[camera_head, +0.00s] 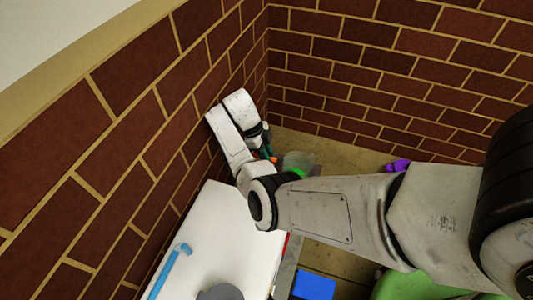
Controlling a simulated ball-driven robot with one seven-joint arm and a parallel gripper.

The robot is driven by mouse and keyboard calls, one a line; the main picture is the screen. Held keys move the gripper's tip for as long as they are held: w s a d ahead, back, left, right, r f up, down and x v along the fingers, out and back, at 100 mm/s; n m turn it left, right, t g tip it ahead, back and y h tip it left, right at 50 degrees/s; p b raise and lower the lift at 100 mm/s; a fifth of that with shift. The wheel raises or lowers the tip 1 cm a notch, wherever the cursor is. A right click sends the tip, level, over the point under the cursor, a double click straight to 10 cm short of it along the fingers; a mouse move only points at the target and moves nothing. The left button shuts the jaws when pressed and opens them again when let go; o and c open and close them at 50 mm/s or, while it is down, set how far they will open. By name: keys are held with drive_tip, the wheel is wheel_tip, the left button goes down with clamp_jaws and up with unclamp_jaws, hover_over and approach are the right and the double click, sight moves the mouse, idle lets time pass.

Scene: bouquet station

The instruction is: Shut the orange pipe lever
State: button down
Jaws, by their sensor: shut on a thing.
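A small orange piece, which looks like the orange pipe lever (272,159), shows low in the corner by the left brick wall, just behind my bent arm. My gripper (265,150) is at this orange piece and shut on it. My wrist and forearm hide most of the fingers and most of the lever. The lever's angle and the pipe it sits on cannot be made out.
A white surface (225,240) with a blue hooked rod (168,270) lies along the left wall. A blue block (314,286), a purple item (398,165) and a green thing (425,287) are further right.

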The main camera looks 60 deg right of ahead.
drive_tip(key=c, duration=1)
unclamp_jaws()
drive_tip(key=shift+r, duration=0.45)
wheel_tip(320, 180, up, 3)
drive_tip(key=shift+f+p, duration=0.1)
drive_tip(key=shift+p, duration=0.9)
drive_tip(key=shift+s+a+r+p, duration=0.95)
drive_tip(key=shift+s+r+p, duration=0.65)
drive_tip(key=shift+s, duration=0.55)
drive_tip(key=shift+s+a+r+p, duration=0.9)
drive_tip(key=shift+s+r+p, duration=0.65)
drive_tip(key=shift+s, duration=0.6)
drive_tip(key=shift+s+a+r+p, duration=0.95)
drive_tip(key=shift+s+r+p, duration=0.65)
drive_tip(key=shift+s, duration=0.55)
drive_tip(key=shift+f, duration=0.1)
